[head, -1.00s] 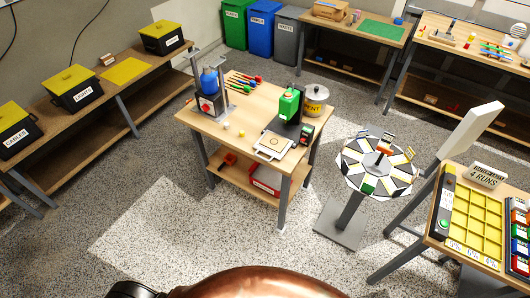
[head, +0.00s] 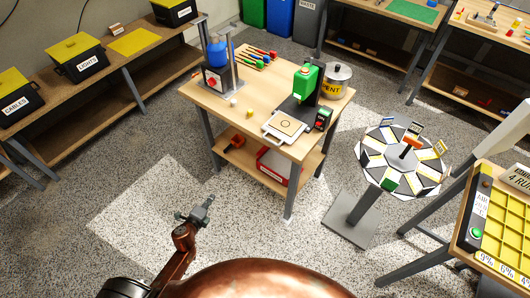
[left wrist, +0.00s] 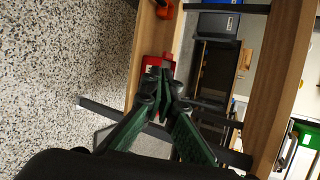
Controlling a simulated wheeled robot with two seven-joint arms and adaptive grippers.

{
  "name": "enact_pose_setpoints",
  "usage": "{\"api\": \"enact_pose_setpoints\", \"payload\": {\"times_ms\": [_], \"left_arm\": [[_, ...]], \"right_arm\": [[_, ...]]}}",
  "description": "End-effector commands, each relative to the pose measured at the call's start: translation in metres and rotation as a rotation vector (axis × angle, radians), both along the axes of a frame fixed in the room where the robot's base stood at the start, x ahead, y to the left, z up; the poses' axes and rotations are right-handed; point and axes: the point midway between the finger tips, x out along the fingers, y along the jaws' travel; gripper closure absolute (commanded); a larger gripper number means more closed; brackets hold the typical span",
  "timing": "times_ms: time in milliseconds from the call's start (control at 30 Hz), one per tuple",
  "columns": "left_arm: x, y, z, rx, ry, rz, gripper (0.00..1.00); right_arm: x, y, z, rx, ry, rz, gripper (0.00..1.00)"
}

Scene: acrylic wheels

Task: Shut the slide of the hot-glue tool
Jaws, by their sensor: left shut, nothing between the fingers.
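The hot-glue tool appears to be the bench press with a green head (head: 305,80) at the front right of the wooden table. Its pale slide plate (head: 286,125), marked with a ring, sticks out in front of the dark base towards the table's front edge. My left gripper (head: 208,202) is shut and empty, in front of the table and well apart from the tool, over the floor. In the left wrist view its green-sided fingers (left wrist: 160,66) meet at the tips, facing the table's side and lower shelf. My right gripper is in neither view.
The wooden table (head: 215,98) also carries a blue-topped device (head: 216,55), a steel pot (head: 337,78) and several screwdrivers. A round turntable (head: 403,160) stands to the right, beside a bench with a yellow tray (head: 497,235). The floor before the table is clear.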

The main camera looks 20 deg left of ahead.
Motion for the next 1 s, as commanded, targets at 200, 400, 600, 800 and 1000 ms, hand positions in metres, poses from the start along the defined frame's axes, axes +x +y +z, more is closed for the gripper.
{"api": "enact_pose_setpoints", "payload": {"times_ms": [200, 400, 600, 800, 1000], "left_arm": [[0.063, -0.091, 0.161, 0.728, -0.397, -0.464, 1.00], [0.054, -0.147, 0.231, 1.121, -0.588, -0.616, 1.00], [0.059, -0.161, 0.249, 1.211, -0.629, -0.636, 1.00], [0.093, -0.173, 0.252, 1.207, -0.631, -0.631, 1.00], [0.132, -0.187, 0.249, 1.205, -0.628, -0.632, 1.00]], "right_arm": [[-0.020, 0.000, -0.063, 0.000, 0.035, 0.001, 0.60], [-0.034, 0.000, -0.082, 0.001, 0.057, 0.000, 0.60], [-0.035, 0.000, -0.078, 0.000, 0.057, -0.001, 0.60], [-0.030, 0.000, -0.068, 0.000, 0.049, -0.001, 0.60], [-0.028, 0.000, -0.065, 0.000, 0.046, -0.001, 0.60]]}}
